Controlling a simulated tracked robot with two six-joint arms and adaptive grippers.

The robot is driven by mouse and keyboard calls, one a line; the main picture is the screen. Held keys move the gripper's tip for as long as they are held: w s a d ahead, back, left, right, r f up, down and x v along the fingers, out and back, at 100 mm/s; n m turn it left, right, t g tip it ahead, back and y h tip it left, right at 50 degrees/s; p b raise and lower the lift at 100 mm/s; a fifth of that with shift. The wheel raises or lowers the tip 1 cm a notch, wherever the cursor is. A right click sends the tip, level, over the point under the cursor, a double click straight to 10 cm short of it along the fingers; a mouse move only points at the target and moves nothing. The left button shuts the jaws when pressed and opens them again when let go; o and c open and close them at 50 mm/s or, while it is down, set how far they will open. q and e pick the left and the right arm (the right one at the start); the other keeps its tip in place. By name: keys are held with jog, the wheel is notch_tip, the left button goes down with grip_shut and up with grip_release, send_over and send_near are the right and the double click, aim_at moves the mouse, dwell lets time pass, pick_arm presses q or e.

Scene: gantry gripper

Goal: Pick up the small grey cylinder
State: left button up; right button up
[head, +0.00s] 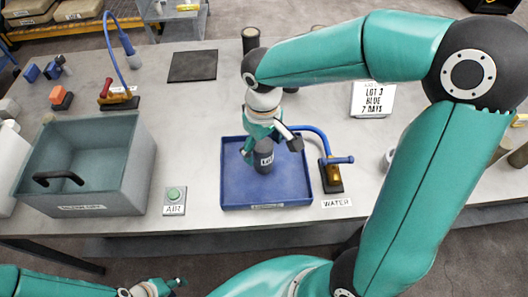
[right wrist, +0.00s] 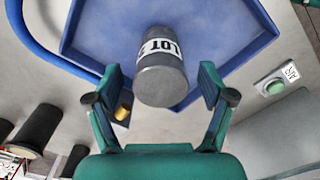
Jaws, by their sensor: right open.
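A dark grey cylinder (head: 264,160) with a white "LOT" label stands in the blue tray (head: 235,193). In the right wrist view the cylinder (right wrist: 163,84) lies between the two fingers, with gaps on both sides. My right gripper (head: 271,147) reaches down over the tray with its fingers spread around the cylinder, and it holds nothing. In the head view the gripper hides part of the cylinder. My left gripper (head: 168,285) is at the bottom edge, low in front of the table, away from the cylinder; its fingers are too small to judge.
A grey bin (head: 130,165) stands left of the tray, with a green AIR button (head: 174,194) between them. A blue-hosed WATER valve (head: 332,178) stands close at the tray's right. A "LOT 3 BLUE 7 DAYS" sign (head: 373,99) and a black cylinder (head: 250,40) are farther back.

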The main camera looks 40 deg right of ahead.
jog(key=shift+f, duration=1.3)
jog(key=c, duration=1.5)
grip_shut()
jog(key=shift+r, duration=0.25)
